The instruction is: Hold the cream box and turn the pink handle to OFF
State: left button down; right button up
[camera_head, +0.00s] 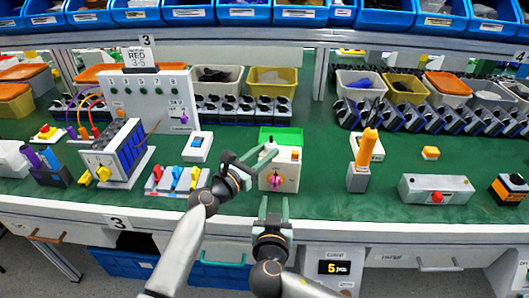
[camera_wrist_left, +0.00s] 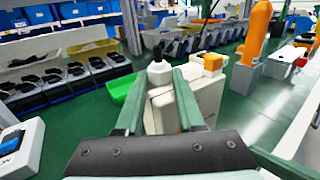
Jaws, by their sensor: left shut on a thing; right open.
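The cream box (camera_head: 291,168) stands near the front of the green bench, and it also shows in the left wrist view (camera_wrist_left: 205,97). The pink handle (camera_head: 276,182) is on its front face; its markings are too small to read. My left gripper (camera_head: 262,160) is shut on the upper left part of the box; the fingers (camera_wrist_left: 160,95) lie on either side of it in the left wrist view. My right gripper (camera_head: 274,206) is open, pointing up, just in front of and below the pink handle, apart from it. The handle is hidden in the left wrist view.
A green tray (camera_head: 282,135) lies behind the box. A row of colored switches (camera_head: 178,180) is left of it. An orange-handled device (camera_head: 359,175) stands to the right, with free bench between. A grey box with a red button (camera_head: 436,190) is farther right.

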pick_arm(q)
jog(key=shift+c, duration=2.2)
grip_release()
jog(key=v, duration=1.2)
